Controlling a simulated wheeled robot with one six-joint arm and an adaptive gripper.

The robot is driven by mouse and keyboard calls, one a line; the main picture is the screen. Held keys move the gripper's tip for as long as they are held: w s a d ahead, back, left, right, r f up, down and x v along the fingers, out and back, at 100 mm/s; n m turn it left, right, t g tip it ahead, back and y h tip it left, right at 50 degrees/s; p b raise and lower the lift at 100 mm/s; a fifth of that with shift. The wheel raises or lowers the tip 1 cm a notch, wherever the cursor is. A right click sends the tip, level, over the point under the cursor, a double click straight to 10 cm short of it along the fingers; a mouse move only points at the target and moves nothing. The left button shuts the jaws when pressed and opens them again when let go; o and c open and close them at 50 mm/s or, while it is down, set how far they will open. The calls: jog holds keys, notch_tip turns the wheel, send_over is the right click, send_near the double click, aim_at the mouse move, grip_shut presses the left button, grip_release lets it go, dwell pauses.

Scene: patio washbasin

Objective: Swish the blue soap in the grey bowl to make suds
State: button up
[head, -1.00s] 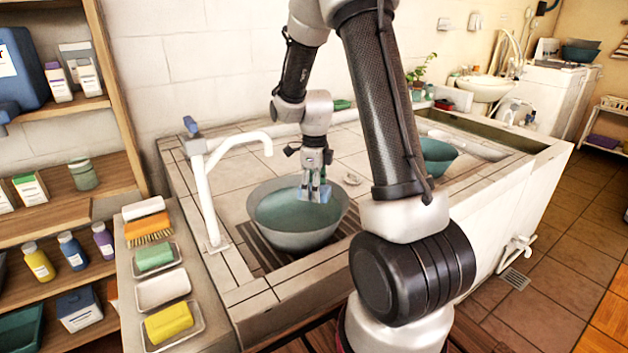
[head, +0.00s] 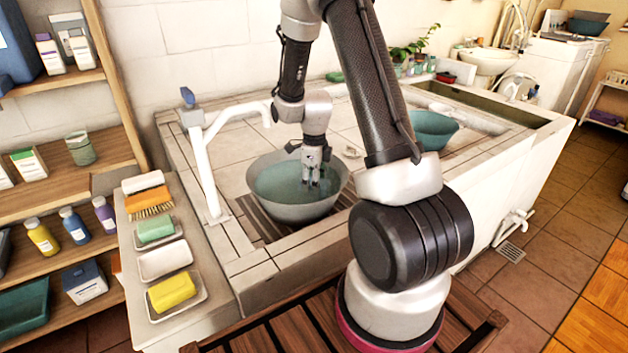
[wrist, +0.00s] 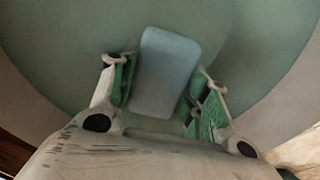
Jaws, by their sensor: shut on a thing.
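The grey bowl (head: 290,210) stands on a slatted rack in the basin top, with teal liquid inside that looks smooth. My gripper (head: 311,180) points down into the right part of the bowl, its fingertips at the liquid. In the wrist view my gripper (wrist: 160,88) is shut on the blue soap (wrist: 167,70), a pale rounded block held between the green finger pads. The soap is not clearly seen in the head view, and how deep it sits in the liquid I cannot tell.
A white tap (head: 205,150) rises just left of the bowl. A teal bowl (head: 432,129) stands on the right. Soap dishes, one with a yellow soap (head: 172,291), and an orange brush (head: 149,203) line the left ledge. Tiled surface behind the bowl is mostly clear.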

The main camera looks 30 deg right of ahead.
dwell(0.4)
jog(key=shift+w+d, duration=1)
jog(key=shift+d, duration=0.1)
jog(key=shift+c, duration=1)
jog(key=shift+a, duration=0.1)
jog(key=shift+c, duration=0.6)
jog(key=shift+s+a, duration=2)
jog(key=shift+a, duration=0.05)
jog(key=shift+w+d, duration=2.05)
jog(key=shift+d, duration=0.1)
jog(key=shift+s+a, duration=2)
jog(key=shift+a, duration=0.1)
